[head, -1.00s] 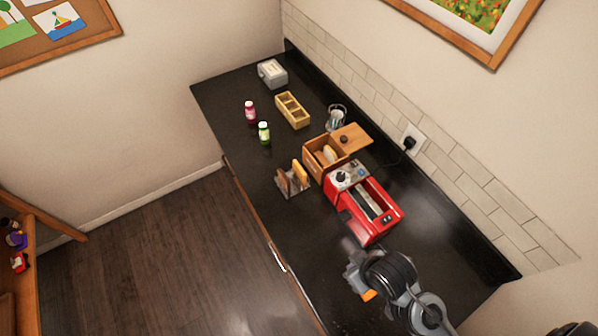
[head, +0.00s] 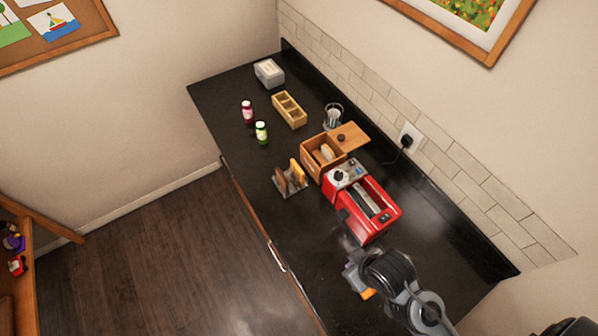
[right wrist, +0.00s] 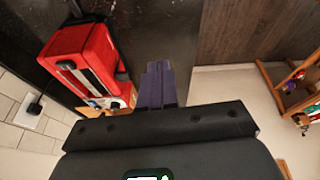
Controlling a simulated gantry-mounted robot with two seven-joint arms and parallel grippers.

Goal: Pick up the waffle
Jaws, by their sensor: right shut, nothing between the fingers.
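A small rack (head: 291,191) stands on the black counter, left of the red toaster. It holds upright slices: a dark brown one (head: 281,181) and a golden-yellow one (head: 298,172) that looks like the waffle, though its surface is too small to be sure. My right gripper (head: 352,270) is over the near part of the counter, in front of the toaster and apart from the rack. In the right wrist view its fingers (right wrist: 158,68) are together and empty. The rack cannot be made out there. My left gripper is not in view.
The red toaster (head: 367,217) lies between my right gripper and an open wooden box (head: 314,164) holding a pale slice. Two bottles (head: 248,112), a divided wooden tray (head: 289,110) and a grey box (head: 269,73) stand farther back.

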